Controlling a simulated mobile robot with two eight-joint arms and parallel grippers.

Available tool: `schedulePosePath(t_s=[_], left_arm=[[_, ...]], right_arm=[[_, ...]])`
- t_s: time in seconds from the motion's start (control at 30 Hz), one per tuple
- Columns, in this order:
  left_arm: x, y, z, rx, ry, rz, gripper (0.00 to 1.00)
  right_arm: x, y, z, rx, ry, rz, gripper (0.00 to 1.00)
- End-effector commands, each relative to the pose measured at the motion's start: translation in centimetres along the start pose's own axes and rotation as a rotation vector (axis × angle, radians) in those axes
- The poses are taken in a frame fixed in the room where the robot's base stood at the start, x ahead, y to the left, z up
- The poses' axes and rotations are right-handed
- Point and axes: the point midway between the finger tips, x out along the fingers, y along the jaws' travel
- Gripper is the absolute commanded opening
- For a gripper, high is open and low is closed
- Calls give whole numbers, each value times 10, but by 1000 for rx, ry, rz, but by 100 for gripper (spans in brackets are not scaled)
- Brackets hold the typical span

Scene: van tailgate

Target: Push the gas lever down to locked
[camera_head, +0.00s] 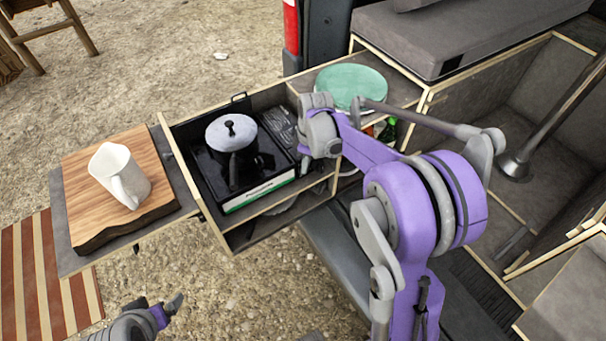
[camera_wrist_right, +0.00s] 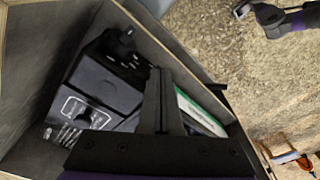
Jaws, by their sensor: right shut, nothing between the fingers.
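The black gas stove (camera_head: 258,162) sits in the pulled-out drawer, with a pot with a pale lid (camera_head: 231,132) on it. In the right wrist view the stove (camera_wrist_right: 104,82) shows a panel with white print and a dark knob (camera_wrist_right: 84,117). I cannot clearly make out the gas lever or its position. My right gripper (camera_wrist_right: 160,82) is shut and empty, over the drawer in front of the stove; whether it touches anything is unclear. In the head view my right arm mostly hides it. My left gripper (camera_head: 158,303) is open and empty over the gravel, apart from the drawer.
Wooden-edged van compartments (camera_head: 545,95) are at the right.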

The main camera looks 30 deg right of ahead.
Motion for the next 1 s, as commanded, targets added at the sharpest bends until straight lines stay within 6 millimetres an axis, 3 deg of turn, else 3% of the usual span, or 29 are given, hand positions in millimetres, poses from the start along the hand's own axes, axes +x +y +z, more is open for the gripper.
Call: schedulePosePath(t_s=[0.4,0.67,0.87,1.0], left_arm=[[1,0,1,0,-1,0,93],[15,0,16,0,-13,0,93],[12,0,13,0,-11,0,93],[11,0,12,0,-10,0,93]], right_arm=[[4,0,-1,0,1,0,0],[26,0,2,0,0,-1,0],[20,0,3,0,1,0,0],[14,0,17,2,0,1,0]])
